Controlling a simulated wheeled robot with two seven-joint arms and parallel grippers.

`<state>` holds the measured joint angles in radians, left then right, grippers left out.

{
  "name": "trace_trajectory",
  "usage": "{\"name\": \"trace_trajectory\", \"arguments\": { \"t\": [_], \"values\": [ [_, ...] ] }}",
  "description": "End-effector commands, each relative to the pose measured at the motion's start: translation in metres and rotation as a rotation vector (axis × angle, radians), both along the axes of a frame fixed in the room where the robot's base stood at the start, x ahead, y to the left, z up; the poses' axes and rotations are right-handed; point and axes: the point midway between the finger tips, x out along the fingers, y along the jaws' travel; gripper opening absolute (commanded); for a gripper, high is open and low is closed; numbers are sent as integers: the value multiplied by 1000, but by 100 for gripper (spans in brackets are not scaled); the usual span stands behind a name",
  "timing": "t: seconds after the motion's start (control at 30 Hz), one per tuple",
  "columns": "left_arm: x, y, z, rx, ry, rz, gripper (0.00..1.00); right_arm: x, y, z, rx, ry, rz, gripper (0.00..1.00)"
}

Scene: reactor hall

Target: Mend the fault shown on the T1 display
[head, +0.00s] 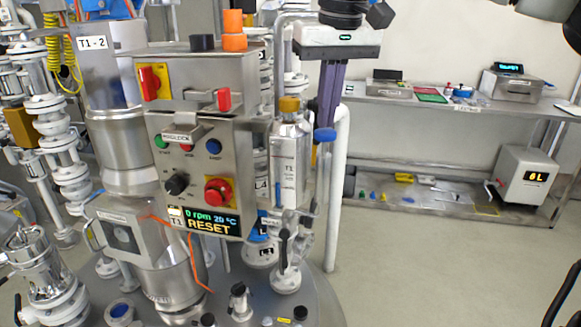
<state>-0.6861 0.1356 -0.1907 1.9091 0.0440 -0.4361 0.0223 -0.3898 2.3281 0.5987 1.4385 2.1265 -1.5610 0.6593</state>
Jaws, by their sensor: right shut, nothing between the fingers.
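The T1 display (209,221) at the bottom of the steel control box reads "0 rpm 20 °C" and "RESET". Above it on the panel (197,165) are a green button (161,142), a red button (187,145), a blue button (213,146), a black knob (176,184) and a red mushroom button (217,189). A red-and-yellow switch (150,82) and a red-ended handle (223,99) sit higher. My right gripper (327,124) points down right of the box, its purple fingers shut and empty, close to a blue cap (325,135); contact cannot be told. My left gripper is out of view.
A T1-labelled bottle (289,160) with an orange cap stands between panel and gripper. White pipework (66,150) crowds the left. The floor (440,260) at right is largely clear.

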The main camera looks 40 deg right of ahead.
Motion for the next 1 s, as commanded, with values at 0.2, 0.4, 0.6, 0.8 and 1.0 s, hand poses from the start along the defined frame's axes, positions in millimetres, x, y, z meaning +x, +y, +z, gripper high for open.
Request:
{"name": "trace_trajectory", "arguments": {
  "t": [0.2,0.4,0.6,0.8,1.0],
  "values": [
    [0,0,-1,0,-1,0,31,0,0,-12,1,2,0,0],
    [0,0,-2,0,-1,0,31,0,0,-23,0,3,0,0],
    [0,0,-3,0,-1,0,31,-1,0,-29,0,4,0,0],
    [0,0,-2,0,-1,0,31,-1,-1,-26,0,4,0,0],
    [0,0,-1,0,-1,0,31,0,-1,-12,-1,3,-1,0]
  ]
}}
